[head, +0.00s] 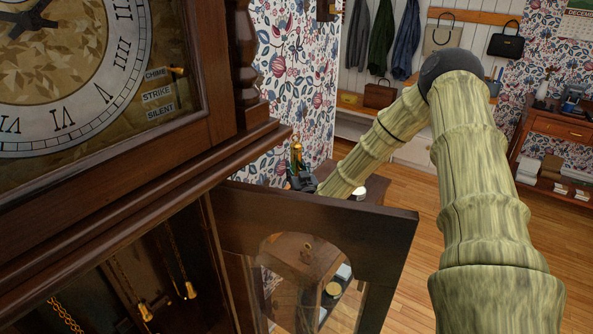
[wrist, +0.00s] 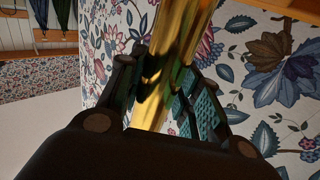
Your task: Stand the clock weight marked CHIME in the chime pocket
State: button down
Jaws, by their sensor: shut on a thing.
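My gripper (head: 301,180) is small in the head view, beyond the open clock door, in front of the papered wall. It is shut on a shiny brass clock weight (head: 297,156), which stands up out of the fingers. In the wrist view the brass weight (wrist: 178,60) runs between the two dark fingers of my gripper (wrist: 165,95), slightly tilted. No marking on it can be read. The tall clock case (head: 215,80) fills the left. Chains with brass hooks (head: 190,290) hang inside its dark lower part. I cannot make out the chime pocket.
The clock's wooden door (head: 395,225) stands open, with an arched glass pane, between the case and my arm. Behind the door is a small wooden table (head: 375,190), partly hidden. Coats, bags and a sideboard (head: 570,125) are farther back. The wooden floor (head: 400,290) is open at right.

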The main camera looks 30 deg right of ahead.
aim_at(298, 159)
jog(key=shift+w+f+b, duration=0.1)
jog(key=shift+f+b, duration=1.75)
jog(key=shift+f, duration=0.6)
dwell(1.2)
jog(key=c, duration=0.9)
grip_release()
jog(key=shift+r, duration=0.1)
jog(key=shift+s+f, duration=0.2)
jog(key=shift+f, duration=0.15)
jog(key=shift+w+r, duration=0.1)
jog(key=shift+r, duration=5.1)
